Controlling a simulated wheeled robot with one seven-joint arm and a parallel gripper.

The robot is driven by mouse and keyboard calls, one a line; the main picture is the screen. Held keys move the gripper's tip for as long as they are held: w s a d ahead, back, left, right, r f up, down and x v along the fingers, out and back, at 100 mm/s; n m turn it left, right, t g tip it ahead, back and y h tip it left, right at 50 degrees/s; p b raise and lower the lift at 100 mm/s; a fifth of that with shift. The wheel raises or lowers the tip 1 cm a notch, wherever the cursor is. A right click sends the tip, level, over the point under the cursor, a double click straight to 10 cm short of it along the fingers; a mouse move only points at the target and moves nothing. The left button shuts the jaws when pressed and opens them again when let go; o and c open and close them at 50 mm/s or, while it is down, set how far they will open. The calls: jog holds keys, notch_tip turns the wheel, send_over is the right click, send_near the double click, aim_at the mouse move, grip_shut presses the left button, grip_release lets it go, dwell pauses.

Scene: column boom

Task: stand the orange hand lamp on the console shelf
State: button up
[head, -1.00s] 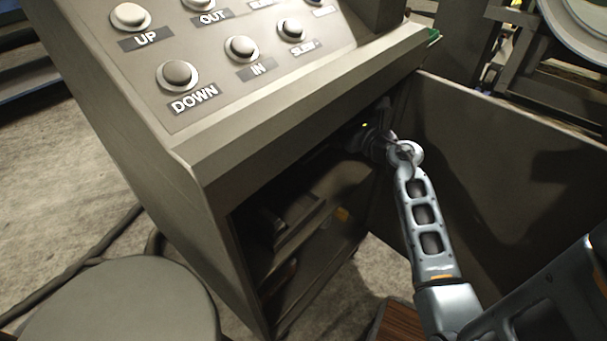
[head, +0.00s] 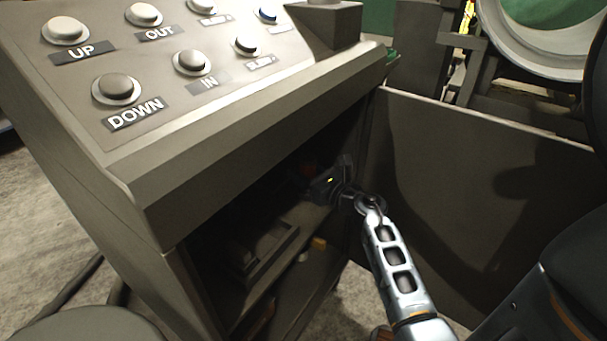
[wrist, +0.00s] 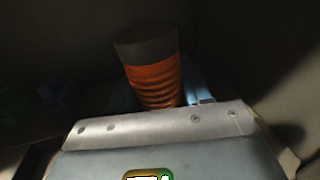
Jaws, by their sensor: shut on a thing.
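The orange hand lamp (wrist: 153,78) shows in the wrist view as a ribbed orange cylinder with a dark end, tilted slightly; its lower part is hidden behind my gripper's body. My gripper (head: 318,182) is shut on it. In the head view the gripper is inside the console's open front, near the right side, above the shelf (head: 302,216). Only a faint dark red patch (head: 309,168) shows there beside the gripper, in shadow. I cannot tell whether the lamp touches the shelf.
The console (head: 200,150) has a sloped button panel above the opening. An open door panel (head: 470,190) stands right of my arm. A dark tray-like object (head: 262,258) lies on the shelf's left part. A small yellow thing (head: 319,243) is lower down. A round stool (head: 95,325) stands at lower left.

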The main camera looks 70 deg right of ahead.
jog(key=shift+f, duration=0.1)
jog(key=o, duration=1.3)
